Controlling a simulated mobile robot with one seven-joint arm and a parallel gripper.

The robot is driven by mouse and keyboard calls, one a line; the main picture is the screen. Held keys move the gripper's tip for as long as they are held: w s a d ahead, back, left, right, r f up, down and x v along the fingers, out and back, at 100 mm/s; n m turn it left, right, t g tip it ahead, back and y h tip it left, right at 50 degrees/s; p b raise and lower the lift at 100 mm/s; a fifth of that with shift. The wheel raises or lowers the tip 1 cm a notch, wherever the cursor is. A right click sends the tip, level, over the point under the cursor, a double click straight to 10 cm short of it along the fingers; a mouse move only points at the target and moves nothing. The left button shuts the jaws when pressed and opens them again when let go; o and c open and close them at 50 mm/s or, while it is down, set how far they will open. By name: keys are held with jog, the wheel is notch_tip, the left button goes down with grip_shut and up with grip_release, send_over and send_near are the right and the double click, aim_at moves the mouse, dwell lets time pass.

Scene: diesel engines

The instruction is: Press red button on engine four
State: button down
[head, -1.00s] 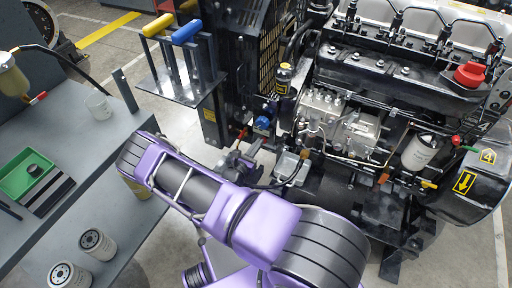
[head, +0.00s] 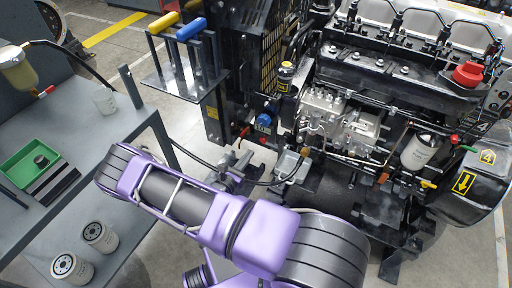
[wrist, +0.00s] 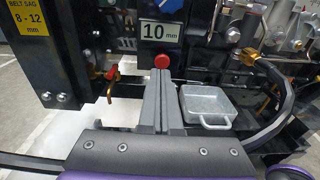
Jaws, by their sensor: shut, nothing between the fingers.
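The red button (wrist: 162,61) sits below a white "10 mm" label (wrist: 162,31) in the wrist view. My gripper (wrist: 160,72) is shut and empty, with its fingertips in line with the button and just below it in the picture. Whether the tips touch the button I cannot tell. My gripper shows there small and partly hidden beyond my purple arm, low at the engine's left side.
A grey metal tray (wrist: 208,105) stands right of my fingers. A brass-ended hose (wrist: 275,75) curves farther right, and a red-handled valve (wrist: 113,82) is at left. A grey table (head: 125,130) with a green tray (head: 28,165) and filters lies left of my arm.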

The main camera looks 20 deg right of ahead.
jog(key=v, duration=0.5)
dwell(0.4)
